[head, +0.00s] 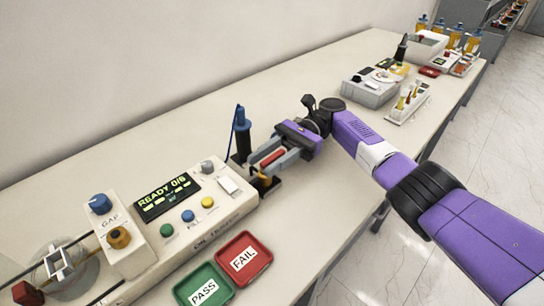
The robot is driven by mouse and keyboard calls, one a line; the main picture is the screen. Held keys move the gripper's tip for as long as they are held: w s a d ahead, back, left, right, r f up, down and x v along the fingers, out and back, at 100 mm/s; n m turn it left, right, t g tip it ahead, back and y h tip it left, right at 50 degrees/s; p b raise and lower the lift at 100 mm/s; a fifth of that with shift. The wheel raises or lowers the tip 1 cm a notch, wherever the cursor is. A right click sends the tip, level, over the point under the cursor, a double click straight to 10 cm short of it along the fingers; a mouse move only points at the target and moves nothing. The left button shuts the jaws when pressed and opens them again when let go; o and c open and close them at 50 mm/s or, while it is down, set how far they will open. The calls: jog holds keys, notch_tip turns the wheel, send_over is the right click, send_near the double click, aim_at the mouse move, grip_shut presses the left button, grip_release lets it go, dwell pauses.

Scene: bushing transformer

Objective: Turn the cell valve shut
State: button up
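My gripper (261,172) reaches in from the right, low over the table beside a dark stand with a blue-topped black post (242,135). Its two grey fingers are apart, and a red bar shows between them. A small orange part (262,180) sits by the fingertips on the dark base; it may be the cell valve, but no label shows. I cannot tell whether the fingers touch it or hold it. The fingers hide part of the stand.
A tester reading "READY 0/6" (167,197) stands left of the stand. Green PASS (208,271) and red FAIL (228,278) trays lie in front. A grey box (368,92), a white rack (407,104) and several bottles stand farther back.

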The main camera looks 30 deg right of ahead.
aim_at(283, 151)
jog(key=shift+w+d+f+b, duration=0.25)
jog(key=shift+d+b, duration=0.4)
jog(key=shift+b, duration=0.3)
jog(key=shift+w+d+f+b, duration=0.1)
jog(key=shift+w+d+b, duration=0.1)
jog(key=shift+d+b, duration=0.6)
jog(key=b+v, duration=0.2)
jog(key=b, duration=0.3)
jog(key=shift+w+d+b, duration=0.1)
jog(key=shift+d+b, duration=0.05)
jog(key=shift+b, duration=0.2)
jog(key=d+b, duration=0.1)
jog(key=b, duration=0.4)
jog(key=shift+w, duration=0.35)
jog(key=shift+b, duration=0.75)
jog(key=b, duration=0.5)
jog(key=shift+w+d, duration=0.1)
jog(key=shift+d, duration=0.3)
jog(key=shift+d+b, duration=0.1)
jog(key=shift+b, duration=0.9)
jog(key=shift+d+r+b, duration=0.1)
jog(key=shift+r+b, duration=0.25)
jog(key=shift+b, duration=0.25)
